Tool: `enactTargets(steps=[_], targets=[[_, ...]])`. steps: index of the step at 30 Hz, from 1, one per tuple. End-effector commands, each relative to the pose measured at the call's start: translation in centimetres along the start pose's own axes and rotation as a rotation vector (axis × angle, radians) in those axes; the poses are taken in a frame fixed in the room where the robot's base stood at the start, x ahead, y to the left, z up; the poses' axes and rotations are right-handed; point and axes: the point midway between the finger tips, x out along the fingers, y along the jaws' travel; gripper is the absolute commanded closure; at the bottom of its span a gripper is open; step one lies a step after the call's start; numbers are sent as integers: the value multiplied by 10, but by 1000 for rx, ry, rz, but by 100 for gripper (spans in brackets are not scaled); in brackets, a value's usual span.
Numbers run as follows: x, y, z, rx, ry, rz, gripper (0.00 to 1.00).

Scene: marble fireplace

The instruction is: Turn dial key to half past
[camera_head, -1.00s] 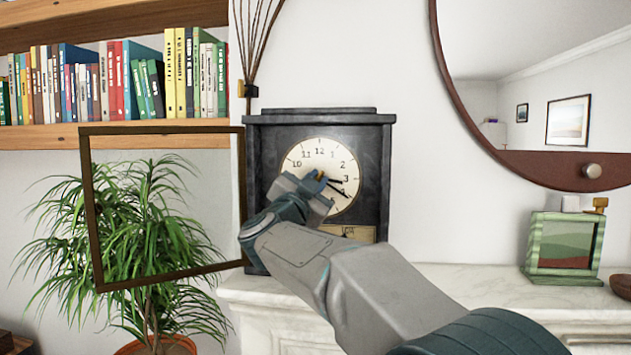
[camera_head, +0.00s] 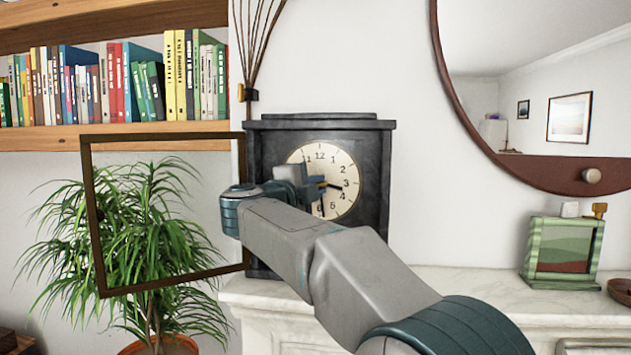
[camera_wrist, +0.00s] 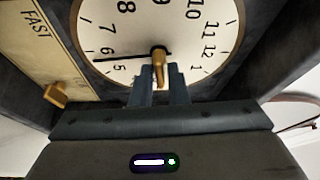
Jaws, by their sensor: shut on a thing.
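The clock (camera_head: 372,165) has a dark case and a cream dial (camera_head: 343,163). In the head view the short hand points between 3 and 4. The long hand (camera_head: 322,206) points down close to the 6; in the wrist view (camera_wrist: 125,57) it lies between the 5 and the 6. A brass key (camera_wrist: 158,68) stands at the dial's centre. My gripper (camera_wrist: 160,82) is shut on the key, its fingers on either side of it. In the head view my gripper (camera_head: 318,185) covers the dial's left part and most of the key.
The clock's framed door (camera_head: 88,215) stands open to the left, before a plant (camera_head: 150,240). A brass lever (camera_wrist: 56,95) sits by the FAST plate (camera_wrist: 45,55) below the dial. A green frame (camera_head: 533,250) stands right on the marble mantel (camera_head: 450,280).

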Motion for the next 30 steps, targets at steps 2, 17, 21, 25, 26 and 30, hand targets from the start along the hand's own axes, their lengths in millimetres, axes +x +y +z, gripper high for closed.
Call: enactTargets(steps=[2,17,21,25,26,30], targets=[[-1,-6,1,38,-7,5,100],[-2,-8,0,120,-9,35,100],[-2,-8,0,120,-9,34,100],[-2,-8,0,120,-9,33,80],[-2,-8,0,120,-9,33,72],[-1,-6,0,118,-5,37,70]])
